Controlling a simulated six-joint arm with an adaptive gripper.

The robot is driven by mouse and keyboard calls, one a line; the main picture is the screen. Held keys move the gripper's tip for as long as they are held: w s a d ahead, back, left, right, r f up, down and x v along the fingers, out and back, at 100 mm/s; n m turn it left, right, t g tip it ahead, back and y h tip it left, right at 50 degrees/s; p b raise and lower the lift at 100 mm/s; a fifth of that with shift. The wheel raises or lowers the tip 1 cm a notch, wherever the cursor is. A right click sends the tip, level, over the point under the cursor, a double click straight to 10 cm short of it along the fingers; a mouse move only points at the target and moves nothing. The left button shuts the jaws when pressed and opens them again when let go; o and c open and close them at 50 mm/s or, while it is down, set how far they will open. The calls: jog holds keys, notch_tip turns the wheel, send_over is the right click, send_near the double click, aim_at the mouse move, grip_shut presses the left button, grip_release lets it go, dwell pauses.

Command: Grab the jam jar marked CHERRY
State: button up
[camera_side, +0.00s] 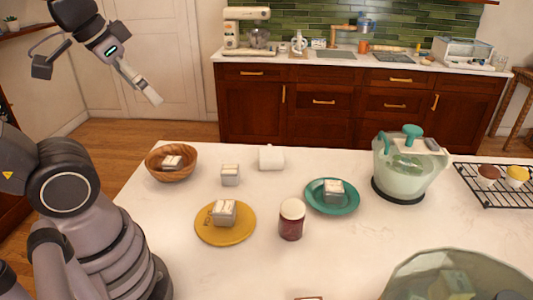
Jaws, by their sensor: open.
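A jar (291,221) with dark red contents and a pale lid stands upright on the white counter, right of the yellow plate. No lettering on it can be read from here. My gripper (153,97) is open and empty, high at the upper left, in front of the white door. It is far above and to the left of the jar, touching nothing.
A yellow plate (206,236), a teal plate (351,207) and a wooden bowl (187,174) each hold a small pale block. Another block (230,175) and a white object (271,158) stand behind. A lidded clear container (408,178), cooling rack (501,190) and glass bowl (410,275) occupy the right.

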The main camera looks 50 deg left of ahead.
jog(key=shift+o, duration=0.7)
jog(key=shift+w, duration=0.1)
